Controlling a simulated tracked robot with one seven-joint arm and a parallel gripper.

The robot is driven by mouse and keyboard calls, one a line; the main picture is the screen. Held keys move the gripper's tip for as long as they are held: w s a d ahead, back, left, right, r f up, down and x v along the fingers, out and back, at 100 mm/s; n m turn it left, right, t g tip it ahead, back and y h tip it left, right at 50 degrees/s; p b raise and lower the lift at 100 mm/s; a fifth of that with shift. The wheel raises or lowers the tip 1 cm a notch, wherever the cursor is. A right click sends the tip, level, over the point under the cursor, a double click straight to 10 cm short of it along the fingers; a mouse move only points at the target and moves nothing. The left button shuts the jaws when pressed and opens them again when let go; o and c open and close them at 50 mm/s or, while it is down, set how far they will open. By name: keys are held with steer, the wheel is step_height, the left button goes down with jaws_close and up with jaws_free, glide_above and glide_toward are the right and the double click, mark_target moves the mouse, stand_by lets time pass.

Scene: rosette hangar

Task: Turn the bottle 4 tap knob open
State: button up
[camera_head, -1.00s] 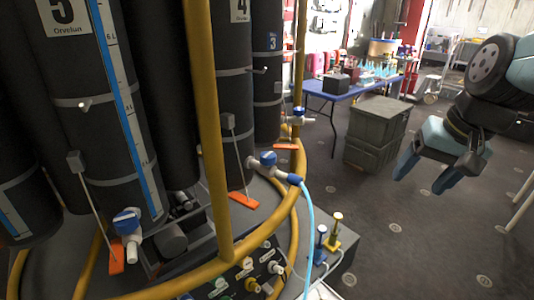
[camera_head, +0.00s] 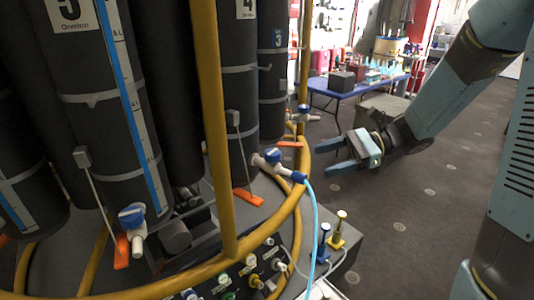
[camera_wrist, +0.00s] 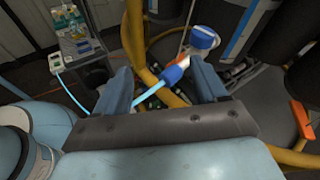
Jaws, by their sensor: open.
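Bottle 4 (camera_head: 237,75) is a dark cylinder with a white "4" label. Its tap knob (camera_head: 272,156) is blue and white, low on the bottle's right side, above the yellow rail. A blue connector (camera_head: 294,175) with a light blue hose joins this tap. My gripper (camera_head: 326,157) is open and empty, its fingers pointing left toward the knob with a gap between. In the wrist view, the knob (camera_wrist: 204,37) lies beyond the right fingertip, and the connector (camera_wrist: 173,78) shows between the fingers of my gripper (camera_wrist: 159,68).
Yellow rails (camera_head: 212,120) curve around the bottles. Bottle 5 (camera_head: 85,70) has a similar blue tap (camera_head: 132,216) at the left. Blue and yellow fittings (camera_head: 338,232) stand on a box below my gripper. A blue table (camera_head: 345,91) is behind; the floor at right is open.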

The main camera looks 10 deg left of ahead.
mark_target(271, 152)
steer(key=w+a+f+m+t+y, duration=0.1)
steer(key=w+a+f+m+y, duration=0.1)
steer(key=w+f+m+y, duration=0.3)
steer(key=shift+n+h, duration=0.4)
steer(key=shift+h, duration=0.3)
steer(key=a, duration=0.4)
steer(key=s+a+r, duration=0.1)
steer(key=a, duration=0.3)
steer(key=a+r, duration=0.1)
steer(key=a, duration=0.4)
steer(key=shift+s+r, duration=0.15)
steer(key=shift+r, duration=0.1)
